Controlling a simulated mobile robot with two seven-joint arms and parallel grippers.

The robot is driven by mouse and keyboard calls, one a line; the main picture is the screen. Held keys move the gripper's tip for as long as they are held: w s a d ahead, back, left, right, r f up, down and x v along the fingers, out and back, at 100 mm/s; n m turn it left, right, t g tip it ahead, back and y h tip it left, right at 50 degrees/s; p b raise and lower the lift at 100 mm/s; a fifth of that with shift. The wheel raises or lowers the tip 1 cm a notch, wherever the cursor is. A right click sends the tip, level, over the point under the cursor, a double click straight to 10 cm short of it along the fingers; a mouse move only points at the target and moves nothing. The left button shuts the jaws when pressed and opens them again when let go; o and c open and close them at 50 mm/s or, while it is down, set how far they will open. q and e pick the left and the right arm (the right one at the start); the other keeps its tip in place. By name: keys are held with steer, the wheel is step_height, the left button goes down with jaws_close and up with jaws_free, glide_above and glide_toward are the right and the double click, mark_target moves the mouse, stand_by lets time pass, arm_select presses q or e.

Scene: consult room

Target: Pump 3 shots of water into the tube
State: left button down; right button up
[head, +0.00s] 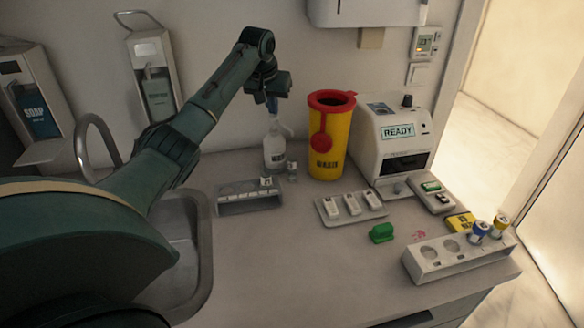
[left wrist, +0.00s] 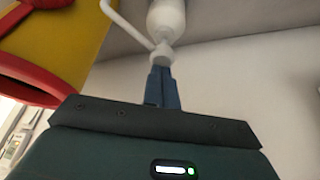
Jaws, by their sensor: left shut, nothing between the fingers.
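The pump bottle (head: 274,152) stands upright on the counter behind the grey rack. My left gripper (head: 272,106) is directly above the bottle, pointing down, with its blue fingers shut and empty. In the left wrist view, the shut fingers (left wrist: 162,88) meet the white pump head (left wrist: 162,54); whether they press on it I cannot tell. The pump's spout runs off to the side there. A small clear tube (head: 291,171) seems to stand just right of the rack, near the bottle; its water level is too small to see. My right gripper is not in view.
The grey rack (head: 235,208) stands in front of the bottle. A yellow bin with a red lid (head: 328,152) is close on the right, beside a white machine reading READY (head: 398,130). A sink (head: 205,255) lies left.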

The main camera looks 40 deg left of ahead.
arm_select(q)
steer(key=shift+f, duration=1.05)
steer(key=shift+r, duration=1.4)
steer(key=shift+r, duration=0.25)
step_height(320, 180, up, 6)
steer(key=shift+f, duration=0.2)
